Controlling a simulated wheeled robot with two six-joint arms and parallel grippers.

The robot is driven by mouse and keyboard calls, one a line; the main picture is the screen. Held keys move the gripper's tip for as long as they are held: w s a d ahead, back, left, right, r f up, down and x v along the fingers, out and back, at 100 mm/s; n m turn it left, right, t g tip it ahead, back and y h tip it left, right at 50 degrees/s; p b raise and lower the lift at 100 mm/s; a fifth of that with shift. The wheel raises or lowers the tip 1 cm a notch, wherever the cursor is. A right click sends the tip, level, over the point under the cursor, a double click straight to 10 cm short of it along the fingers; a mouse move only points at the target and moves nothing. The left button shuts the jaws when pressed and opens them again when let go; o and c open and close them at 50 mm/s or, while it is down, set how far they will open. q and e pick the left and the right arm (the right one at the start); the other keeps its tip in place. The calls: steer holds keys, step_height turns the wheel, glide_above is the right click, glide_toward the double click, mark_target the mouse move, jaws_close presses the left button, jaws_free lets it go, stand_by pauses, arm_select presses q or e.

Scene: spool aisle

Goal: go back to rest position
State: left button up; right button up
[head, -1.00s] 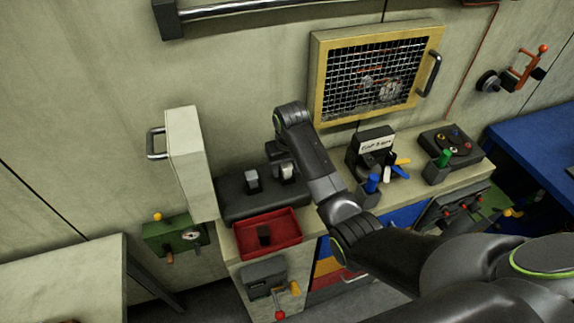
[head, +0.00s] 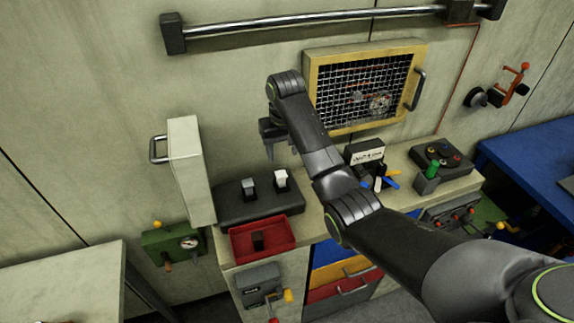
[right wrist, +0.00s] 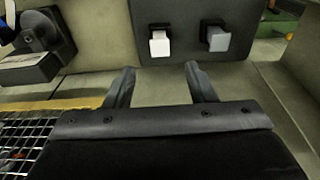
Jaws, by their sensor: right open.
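My right gripper (head: 282,152) is open and empty, raised above the counter in front of the wall. Its two fingers also show apart in the right wrist view (right wrist: 160,70), with nothing between them. Below it on the counter is a black base (head: 258,209) with two upright black holders. One has a white top (head: 281,178), the other a grey top (head: 249,187). In the right wrist view the white block (right wrist: 159,45) and the grey block (right wrist: 215,39) lie beyond the fingertips, apart from them. My left gripper is not in view.
A red tray (head: 291,237) with a black block in it sits in front of the base. An open pale cabinet door (head: 190,165) stands at left. A mesh panel (head: 360,90) is behind my right arm. A caddy (head: 365,152) and a button box (head: 441,157) stand to the right.

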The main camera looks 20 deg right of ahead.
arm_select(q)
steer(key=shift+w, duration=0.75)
